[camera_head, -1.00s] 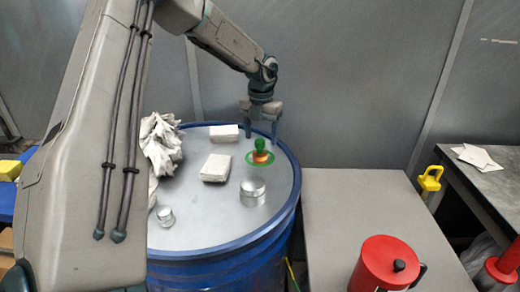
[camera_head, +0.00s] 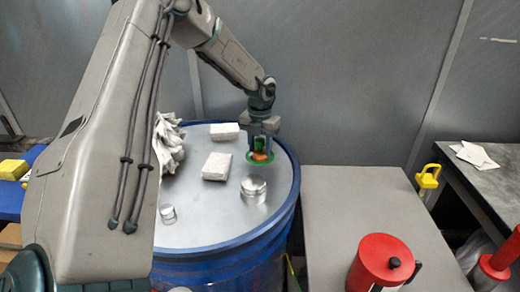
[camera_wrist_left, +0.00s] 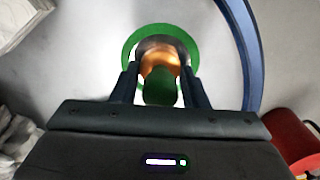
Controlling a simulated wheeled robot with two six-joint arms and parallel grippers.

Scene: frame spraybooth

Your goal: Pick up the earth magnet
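The piece that looks like the earth magnet (camera_head: 260,156) has a green knob, a copper-orange body and a green ring around its base. It stands on the drum's metal lid, toward the far right side. In the left wrist view its green knob (camera_wrist_left: 160,88) and copper body show between my fingers. My left gripper (camera_head: 261,150) points down over it with one finger on each side. The fingers look open, with small gaps beside the knob. My right gripper is not in view.
The blue drum (camera_head: 222,243) has a raised rim. Its lid carries two white blocks (camera_head: 216,167), a larger metal cylinder (camera_head: 254,190), a smaller one (camera_head: 168,213) and crumpled white cloth (camera_head: 167,140). A red can (camera_head: 380,262) stands on the grey table (camera_head: 335,195) at right.

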